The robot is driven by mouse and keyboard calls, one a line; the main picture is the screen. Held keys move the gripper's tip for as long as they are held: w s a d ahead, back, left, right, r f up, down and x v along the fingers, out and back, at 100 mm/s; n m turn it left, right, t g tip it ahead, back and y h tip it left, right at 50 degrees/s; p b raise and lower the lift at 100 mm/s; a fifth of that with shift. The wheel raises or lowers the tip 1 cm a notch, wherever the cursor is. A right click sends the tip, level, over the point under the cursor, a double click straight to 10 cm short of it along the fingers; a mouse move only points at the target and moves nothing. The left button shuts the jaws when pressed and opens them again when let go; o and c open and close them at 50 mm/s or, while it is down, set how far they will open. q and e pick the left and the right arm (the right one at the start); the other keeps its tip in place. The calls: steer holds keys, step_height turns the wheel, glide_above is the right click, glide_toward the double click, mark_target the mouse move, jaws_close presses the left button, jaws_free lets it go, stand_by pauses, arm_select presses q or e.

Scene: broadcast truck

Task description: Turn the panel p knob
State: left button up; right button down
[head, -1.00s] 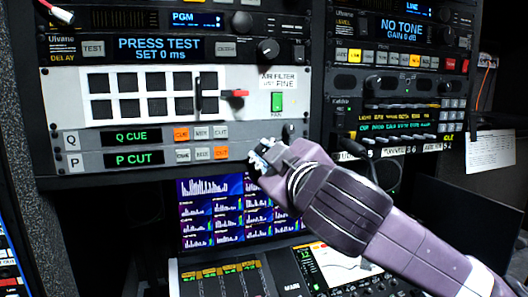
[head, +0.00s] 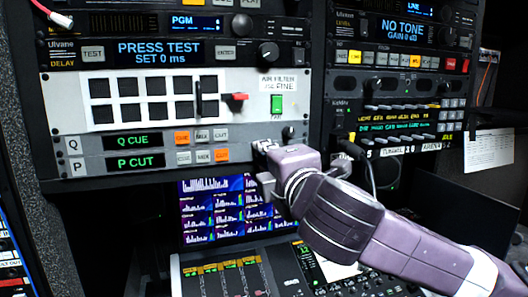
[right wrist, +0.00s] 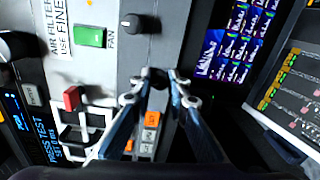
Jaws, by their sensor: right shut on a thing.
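The panel P strip (head: 100,163) carries a green "P CUT" display (head: 134,161) and small buttons, one lit orange. My right gripper (head: 263,150) is at the right end of this strip in the head view and hides the P knob there. In the right wrist view, the dark P knob (right wrist: 158,76) sits between the fingertips of my right gripper (right wrist: 161,80), which is shut on it. The pointer of the P knob cannot be made out. My left gripper is not in view.
The Q knob (head: 289,133) sits just above my right gripper, on the panel Q strip. A green fan switch (head: 277,104) and a red-handled lever (head: 236,97) are higher up. A monitor (head: 212,210) and a control desk (head: 225,278) lie below.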

steer(key=n+p, duration=0.4)
steer(key=n, duration=1.4)
steer(key=shift+a+f, duration=0.1)
steer(key=shift+f, duration=0.05)
steer(key=shift+f+n+p, duration=0.15)
steer(key=shift+n+p, duration=0.6)
steer(key=shift+n, duration=1.85)
steer(key=c, duration=1.9)
jaws_free()
steer(key=shift+o, duration=0.3)
steer(key=shift+s, duration=0.1)
